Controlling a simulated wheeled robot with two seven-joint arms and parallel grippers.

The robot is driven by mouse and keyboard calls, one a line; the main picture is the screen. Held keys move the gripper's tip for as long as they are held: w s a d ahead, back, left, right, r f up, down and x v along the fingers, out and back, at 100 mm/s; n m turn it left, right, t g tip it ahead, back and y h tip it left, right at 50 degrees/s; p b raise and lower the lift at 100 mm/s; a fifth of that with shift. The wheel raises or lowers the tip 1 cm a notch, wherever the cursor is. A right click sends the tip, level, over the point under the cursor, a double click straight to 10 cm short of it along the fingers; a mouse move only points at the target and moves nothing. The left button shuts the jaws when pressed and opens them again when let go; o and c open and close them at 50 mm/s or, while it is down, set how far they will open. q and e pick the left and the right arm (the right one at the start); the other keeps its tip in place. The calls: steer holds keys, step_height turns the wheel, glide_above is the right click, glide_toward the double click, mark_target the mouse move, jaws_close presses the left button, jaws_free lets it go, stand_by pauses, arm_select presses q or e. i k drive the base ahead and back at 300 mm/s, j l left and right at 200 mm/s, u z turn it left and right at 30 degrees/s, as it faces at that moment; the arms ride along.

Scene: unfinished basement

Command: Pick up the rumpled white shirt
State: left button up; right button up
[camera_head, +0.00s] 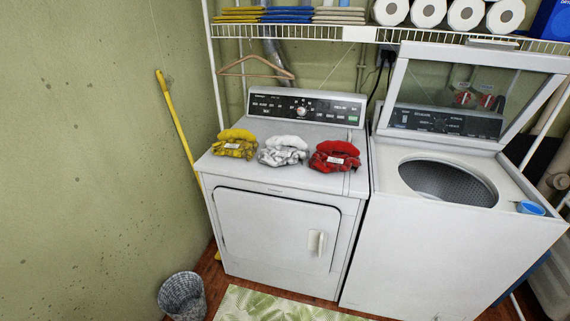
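The rumpled white shirt (284,151) lies on top of the white dryer (283,224), in the middle of a row of three crumpled garments. A yellow one (235,144) lies to its left and a red one (335,156) to its right. The white shirt is bunched up, with grey shading in its folds. Neither of my grippers shows in the head view.
A washer (440,245) with its lid raised stands right of the dryer; a blue cup (530,208) sits on its right edge. A wire shelf (340,33) with folded cloths and paper rolls hangs above. A basket (183,296) and a green mat (275,306) are on the floor.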

mark_target(280, 150)
steer(key=i+j+z, duration=0.25)
steer(key=i+j, duration=0.25)
steer(key=i+j+z, duration=0.3)
steer(key=i+j, duration=0.35)
